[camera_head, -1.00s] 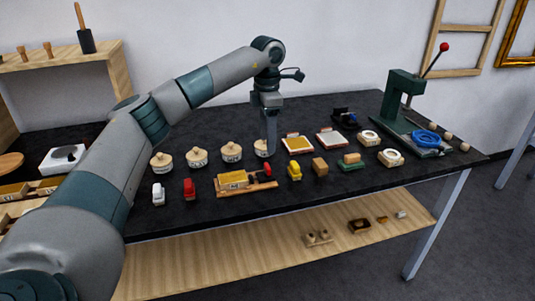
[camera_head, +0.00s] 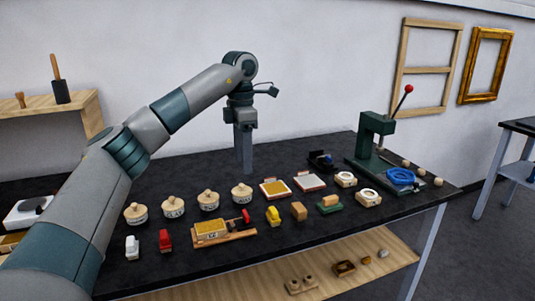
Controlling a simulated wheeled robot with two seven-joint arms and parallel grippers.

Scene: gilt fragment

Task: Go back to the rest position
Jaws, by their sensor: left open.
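My left arm comes in from the left and reaches over the dark table (camera_head: 330,232). My left gripper (camera_head: 244,168) hangs straight down behind the row of lidded pots, with nothing visible between its fingers. The fingers overlap from this side, so the gap between them is hard to see. The rightmost pot (camera_head: 242,194) stands just in front of the fingertips, with its knobbed lid on. My right gripper is not in the view.
A green press (camera_head: 374,145) with a red-knobbed lever and a blue ring (camera_head: 401,176) stands at the table's right end. Small blocks, two framed pads and a wooden tray (camera_head: 222,229) fill the middle. A wooden shelf (camera_head: 70,112) is at the left.

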